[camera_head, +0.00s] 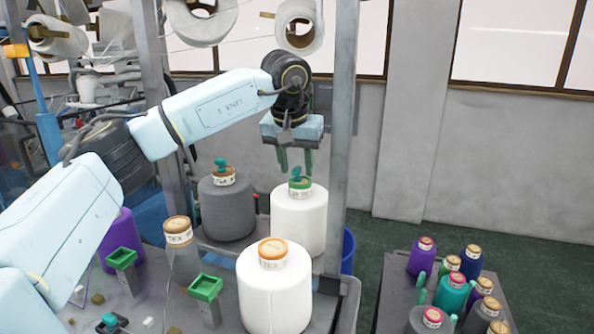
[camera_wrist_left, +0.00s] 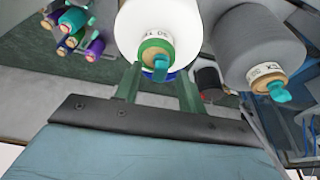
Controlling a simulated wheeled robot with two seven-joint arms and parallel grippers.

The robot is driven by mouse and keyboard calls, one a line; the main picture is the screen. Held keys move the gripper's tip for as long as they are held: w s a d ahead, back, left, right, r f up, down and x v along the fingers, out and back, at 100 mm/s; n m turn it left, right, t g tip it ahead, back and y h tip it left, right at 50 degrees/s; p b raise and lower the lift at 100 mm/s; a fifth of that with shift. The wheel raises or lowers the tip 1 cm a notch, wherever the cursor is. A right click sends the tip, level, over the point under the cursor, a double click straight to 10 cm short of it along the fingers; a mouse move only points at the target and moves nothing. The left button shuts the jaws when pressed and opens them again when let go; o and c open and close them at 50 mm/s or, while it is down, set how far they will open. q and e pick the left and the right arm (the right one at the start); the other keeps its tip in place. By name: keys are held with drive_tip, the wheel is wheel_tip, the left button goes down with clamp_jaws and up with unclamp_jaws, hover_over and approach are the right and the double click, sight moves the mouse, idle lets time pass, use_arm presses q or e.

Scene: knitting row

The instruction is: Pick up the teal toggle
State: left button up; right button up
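A teal toggle (camera_head: 296,172) stands on the green-topped cap of a white yarn cone (camera_head: 300,222). In the left wrist view this toggle (camera_wrist_left: 160,68) shows between the fingertips. A second teal toggle (camera_head: 221,164) sits on the tan cap of a grey cone (camera_head: 227,208); it also shows in the left wrist view (camera_wrist_left: 278,91). My left gripper (camera_head: 295,163), with green fingers, points down over the white cone's cap. It is open, with a finger on either side of the toggle's line and no visible grip on it. My right gripper is not in view.
A nearer white cone (camera_head: 274,292) and green-topped holders (camera_head: 206,288) stand in front. A grey upright post (camera_head: 342,140) rises just right of my gripper. A low table (camera_head: 398,290) with several small coloured cones is at right. Dark floor (camera_head: 500,245) lies behind it.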

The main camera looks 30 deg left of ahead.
sight(296, 169)
use_arm(q)
clamp_jaws()
drive_tip(key=shift+r, duration=0.15)
wheel_tip(296, 169, up, 10)
drive_tip(key=b, duration=0.1)
idle(0.6)
drive_tip(key=shift+f, duration=0.2)
